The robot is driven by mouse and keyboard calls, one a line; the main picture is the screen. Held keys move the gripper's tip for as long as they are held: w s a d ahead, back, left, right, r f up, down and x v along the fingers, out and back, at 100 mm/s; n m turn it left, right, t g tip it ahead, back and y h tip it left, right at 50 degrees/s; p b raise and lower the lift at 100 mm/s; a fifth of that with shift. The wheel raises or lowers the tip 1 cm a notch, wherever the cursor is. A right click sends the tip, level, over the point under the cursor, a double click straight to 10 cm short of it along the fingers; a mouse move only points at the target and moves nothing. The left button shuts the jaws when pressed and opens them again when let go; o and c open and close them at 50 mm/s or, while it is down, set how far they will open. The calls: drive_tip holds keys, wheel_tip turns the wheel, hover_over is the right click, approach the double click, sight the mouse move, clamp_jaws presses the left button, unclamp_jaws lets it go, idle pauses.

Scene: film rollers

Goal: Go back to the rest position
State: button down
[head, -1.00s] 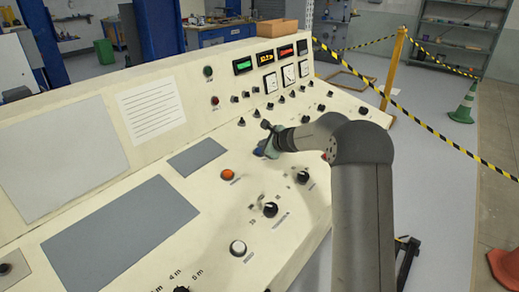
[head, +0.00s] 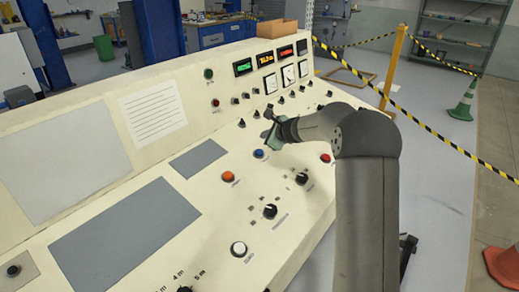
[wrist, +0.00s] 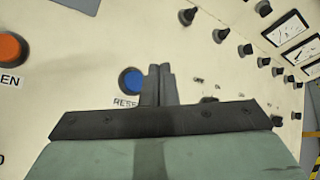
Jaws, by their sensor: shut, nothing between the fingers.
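My gripper (head: 270,140) is shut and empty, above the sloped face of the cream control console (head: 110,212). In the wrist view its fingers (wrist: 157,85) are together, and a blue button (wrist: 132,80) labelled "RESE…" shows just left of them. The blue button also shows in the head view (head: 259,154), just below and left of the gripper, apart from it. My arm reaches in from the lower right.
An orange button (head: 228,177), a red button (head: 325,158), a white button (head: 238,248) and black knobs (head: 270,211) stand out from the console. Lit displays and dials (head: 288,74) are on its upright back. A yellow post (head: 392,68) with striped tape stands behind at right.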

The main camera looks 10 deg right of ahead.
drive_tip(key=shift+f, duration=0.1)
idle(0.5)
drive_tip(key=s+a+r+n+g, duration=0.1)
drive_tip(key=s+a+n+g, duration=0.2)
drive_tip(key=s, duration=0.4)
drive_tip(key=s+a+r+n+g, duration=0.1)
drive_tip(key=s+a+n, duration=0.1)
drive_tip(key=s+n, duration=0.4)
drive_tip(key=s+a+r+n+g, duration=0.1)
drive_tip(key=s+a+n, duration=0.2)
drive_tip(key=s, duration=0.5)
drive_tip(key=s+d+f+n+g+h, duration=0.2)
drive_tip(key=s+n, duration=0.2)
drive_tip(key=s, duration=0.6)
drive_tip(key=s+d+f+n+g+h, duration=0.1)
drive_tip(key=s+d+n, duration=0.15)
drive_tip(key=s, duration=0.75)
drive_tip(key=s+d+f+n+g+h, duration=0.2)
drive_tip(key=s+n, duration=0.2)
drive_tip(key=s, duration=0.7)
wheel_tip(320, 180, down, 48)
drive_tip(key=w+g+b, duration=0.1)
drive_tip(key=b, duration=4.4)
drive_tip(key=shift+b, duration=0.35)
drive_tip(key=shift+d+r+m, duration=0.1)
drive_tip(key=shift+m, duration=0.15)
